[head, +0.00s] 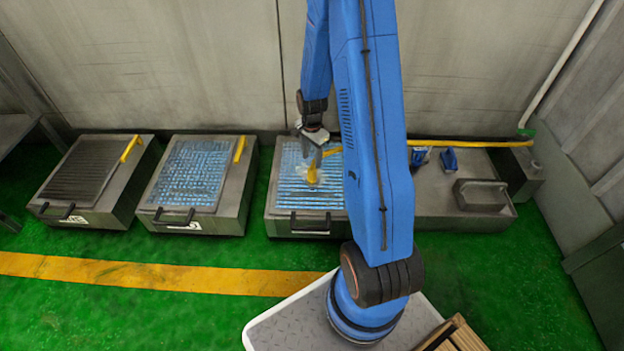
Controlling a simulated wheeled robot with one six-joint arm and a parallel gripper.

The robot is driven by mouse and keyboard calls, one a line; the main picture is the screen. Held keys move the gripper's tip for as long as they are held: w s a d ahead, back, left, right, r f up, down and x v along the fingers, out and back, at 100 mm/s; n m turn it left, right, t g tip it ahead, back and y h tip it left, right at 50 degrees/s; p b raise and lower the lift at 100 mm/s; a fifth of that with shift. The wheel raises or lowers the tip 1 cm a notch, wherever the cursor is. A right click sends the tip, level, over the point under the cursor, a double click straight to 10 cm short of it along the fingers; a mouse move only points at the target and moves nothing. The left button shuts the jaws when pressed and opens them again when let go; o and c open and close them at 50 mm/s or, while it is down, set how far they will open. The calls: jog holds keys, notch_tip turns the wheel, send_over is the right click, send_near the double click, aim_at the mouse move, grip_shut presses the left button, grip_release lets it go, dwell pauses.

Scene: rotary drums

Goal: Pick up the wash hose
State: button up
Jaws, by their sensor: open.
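A yellow hose-like line (465,143) runs along the back of the right-hand grey unit towards the wall. Its left part passes behind my blue arm. A small upright yellow piece (312,173), with a whitish patch around its foot, stands over the third drum's blue ribbed top. It looks like the hose's end, but I cannot tell whether it joins the line. My gripper (314,158) points down right above this piece, over the third unit (276,200). It is open. I cannot see whether its fingers touch or straddle the piece.
Two more grey units with yellow bars stand left, one dark-topped (75,172), one blue-topped (190,175). Two blue items (449,159) and a grey block (480,195) are on the right unit.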

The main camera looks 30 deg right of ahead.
aim_at(312, 173)
jog(key=shift+w+d+f, duration=0.1)
jog(key=shift+d+f, duration=0.05)
jog(key=shift+f, duration=4.95)
jog(key=shift+c, duration=0.6)
grip_shut()
